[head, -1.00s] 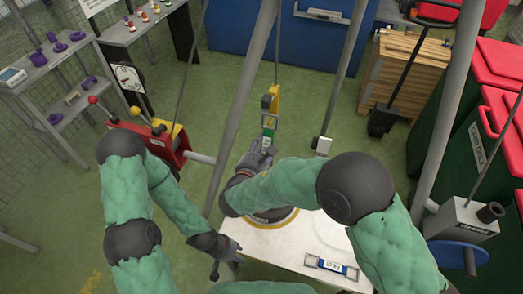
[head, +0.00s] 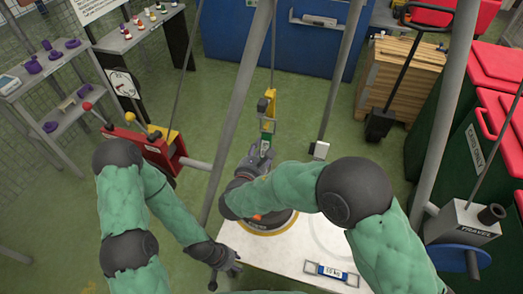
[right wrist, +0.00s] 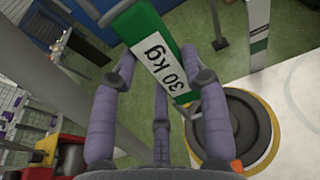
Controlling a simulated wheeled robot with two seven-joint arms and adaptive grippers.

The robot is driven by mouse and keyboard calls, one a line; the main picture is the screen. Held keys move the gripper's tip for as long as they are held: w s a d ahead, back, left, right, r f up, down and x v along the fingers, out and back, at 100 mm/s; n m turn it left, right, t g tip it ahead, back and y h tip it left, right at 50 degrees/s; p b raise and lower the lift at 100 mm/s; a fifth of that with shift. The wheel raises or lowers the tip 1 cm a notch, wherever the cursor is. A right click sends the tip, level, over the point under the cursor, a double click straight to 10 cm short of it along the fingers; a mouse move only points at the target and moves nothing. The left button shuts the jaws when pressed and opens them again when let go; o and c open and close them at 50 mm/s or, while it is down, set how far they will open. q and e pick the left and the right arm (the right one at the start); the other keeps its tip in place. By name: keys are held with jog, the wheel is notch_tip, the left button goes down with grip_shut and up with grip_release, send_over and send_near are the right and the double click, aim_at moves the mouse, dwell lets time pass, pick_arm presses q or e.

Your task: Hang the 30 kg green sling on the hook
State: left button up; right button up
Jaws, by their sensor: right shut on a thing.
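The green sling with a white 30 kg label (right wrist: 158,55) is between the fingers of my right gripper (right wrist: 155,80) in the right wrist view. My right gripper (head: 260,158) is shut on it; in the head view the sling's green part (head: 265,146) shows just above the fingers. A yellow hook piece (head: 267,104) hangs on a cable directly above, in line with the sling. I cannot tell whether the sling's upper end is on the hook. My left gripper (head: 224,274) is empty and looks open, low beside the white table's left edge.
The white table (head: 290,255) bears a black disc with a yellow rim (head: 262,232) and a blue-labelled sling (head: 332,272). Grey frame legs (head: 240,100) stand around the hook.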

jog(key=o, duration=1.4)
jog(key=v, duration=1.2)
